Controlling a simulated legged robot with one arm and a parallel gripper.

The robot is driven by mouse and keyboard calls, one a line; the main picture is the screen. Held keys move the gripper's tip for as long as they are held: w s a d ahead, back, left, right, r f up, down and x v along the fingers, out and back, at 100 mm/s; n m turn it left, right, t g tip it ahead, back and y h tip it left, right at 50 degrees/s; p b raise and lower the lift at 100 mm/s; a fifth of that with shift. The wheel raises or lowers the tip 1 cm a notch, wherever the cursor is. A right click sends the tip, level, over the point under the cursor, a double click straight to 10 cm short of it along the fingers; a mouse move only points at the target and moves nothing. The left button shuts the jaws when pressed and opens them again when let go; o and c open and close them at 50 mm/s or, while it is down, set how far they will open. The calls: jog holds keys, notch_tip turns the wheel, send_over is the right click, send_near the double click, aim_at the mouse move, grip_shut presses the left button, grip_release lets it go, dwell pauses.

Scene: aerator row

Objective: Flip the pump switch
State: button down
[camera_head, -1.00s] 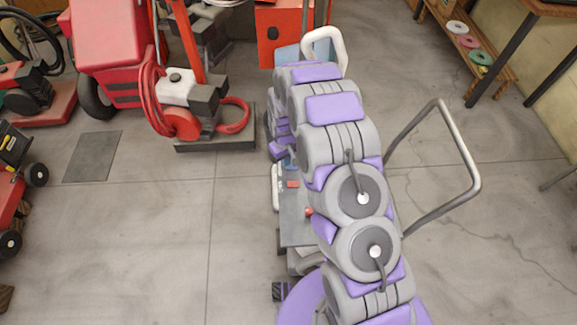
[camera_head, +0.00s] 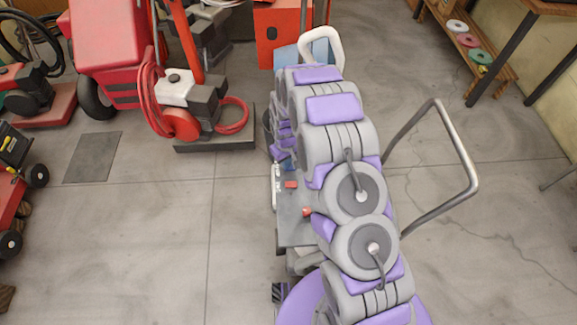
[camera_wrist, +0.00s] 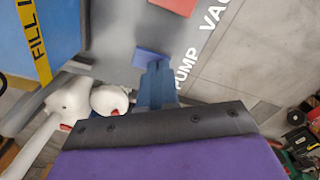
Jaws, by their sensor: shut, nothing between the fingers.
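The grey control panel (camera_wrist: 118,48) fills the upper middle of the wrist view. A blue rocker switch (camera_wrist: 150,57) sits on it beside the white PUMP lettering. I cannot tell which way it is tipped. My gripper (camera_wrist: 157,70) has blue fingers, shut and empty. Their tips overlap the lower right side of the blue switch in the picture; I cannot tell whether they touch it. In the head view the panel (camera_head: 292,228) shows left of my arm, which hides part of it. The blue switch and the gripper are not clear there.
A red switch (camera_wrist: 176,5) is on the panel near the VAC lettering. A blue tank (camera_wrist: 38,30) with a yellow label and white rounded parts (camera_wrist: 75,98) lie left of the fingers. A metal handle (camera_head: 468,155) stands right of my arm. Open floor (camera_head: 150,235) lies left.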

jog(key=shift+d+f, duration=0.15)
jog(key=shift+d, duration=0.1)
jog(key=shift+a, duration=0.1)
jog(key=shift+a+r, duration=0.3)
jog(key=shift+a+r+p, duration=0.1)
jog(key=shift+r+p, duration=0.3)
jog(key=shift+r, duration=0.2)
jog(key=shift+d+r+p, duration=0.2)
jog(key=shift+r, duration=0.45)
jog(key=shift+d+r+p, duration=0.15)
jog(key=shift+r+p, duration=0.05)
jog(key=shift+r, duration=0.45)
jog(key=shift+a+r+p, duration=0.25)
jog(key=shift+r+p, duration=0.2)
jog(key=shift+r, duration=0.8)
jog(key=shift+d, duration=0.15)
